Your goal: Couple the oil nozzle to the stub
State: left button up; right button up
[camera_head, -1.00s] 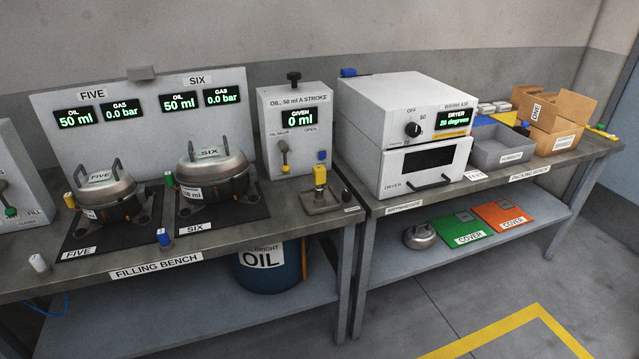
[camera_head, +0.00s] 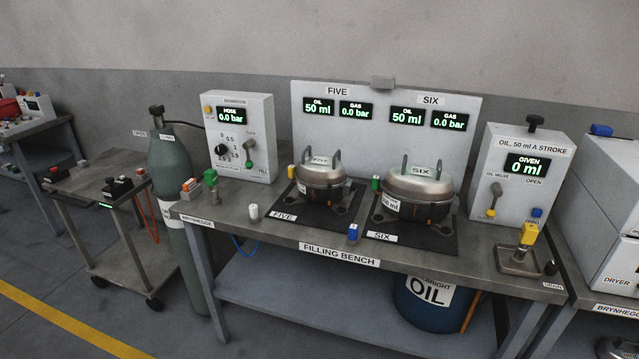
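The yellow-topped nozzle (camera_head: 528,234), which appears to be the oil nozzle, stands upright on a small metal tray (camera_head: 517,268) at the right end of the filling bench. The oil unit (camera_head: 513,180) behind it reads 0 ml given. Compressor FIVE (camera_head: 319,186) and compressor SIX (camera_head: 415,196) sit on black mats, and both oil displays read 50 ml. A small yellow piece (camera_head: 291,171) is at the left of FIVE and a green one (camera_head: 376,184) at the left of SIX; their stubs are too small to make out. Neither of my grippers is in view.
A blue piece (camera_head: 353,231) and a white piece (camera_head: 253,212) stand at the bench (camera_head: 290,239) front. A hose unit (camera_head: 238,140), gas cylinder (camera_head: 172,210) and cart (camera_head: 95,195) are left. The dryer (camera_head: 610,240) is right. An oil drum (camera_head: 425,305) is below.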

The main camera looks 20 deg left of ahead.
aim_at(529, 234)
jog(key=i+j, duration=0.15)
jog(key=i, duration=0.3)
jog(key=i+j+z, duration=0.1)
jog(key=i, duration=0.35)
jog(key=i+j, duration=0.3)
jog(key=i, duration=0.15)
jog(key=l, duration=0.3)
